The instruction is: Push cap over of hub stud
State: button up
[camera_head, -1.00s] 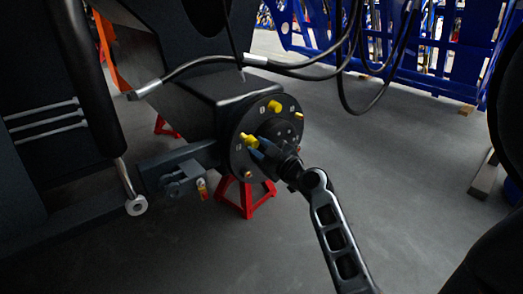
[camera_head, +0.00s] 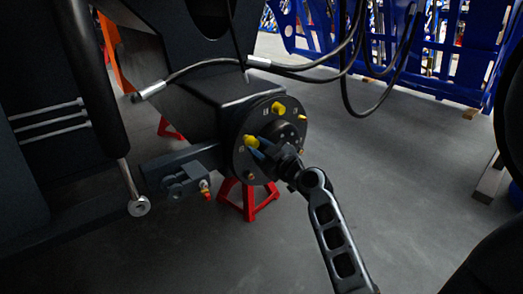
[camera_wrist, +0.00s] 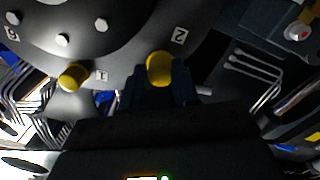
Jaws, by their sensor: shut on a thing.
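The dark round hub plate (camera_head: 285,140) faces my arm at mid-view; its numbered face also shows in the wrist view (camera_wrist: 115,58). My gripper (camera_head: 257,147) is at the hub's left side, shut on a yellow cap (camera_head: 251,142). In the wrist view the held cap (camera_wrist: 159,68) sits between the fingertips beside label 2, at the plate's rim. The stud under it is hidden, so I cannot tell how deeply it is seated. Another yellow cap (camera_head: 278,108) is on the hub's top, beside label 1 in the wrist view (camera_wrist: 74,76). A smaller yellow piece (camera_head: 302,118) is at the upper right.
A red stand (camera_head: 248,200) is below the hub. Black hoses (camera_head: 300,70) hang above and to the right. A bracket (camera_head: 180,178) and a cylinder rod (camera_head: 130,185) are to the left. A blue rack (camera_head: 440,60) stands at the back right. The grey floor between is clear.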

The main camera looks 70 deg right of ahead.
jog(key=shift+b+x, duration=0.3)
jog(key=shift+x, duration=0.75)
jog(key=o, duration=0.9)
jog(key=shift+b+v, duration=0.75)
jog(key=shift+v, duration=1.4)
jog(key=shift+s+a, duration=0.2)
jog(key=shift+s, duration=0.1)
jog(key=shift+v, duration=3.9)
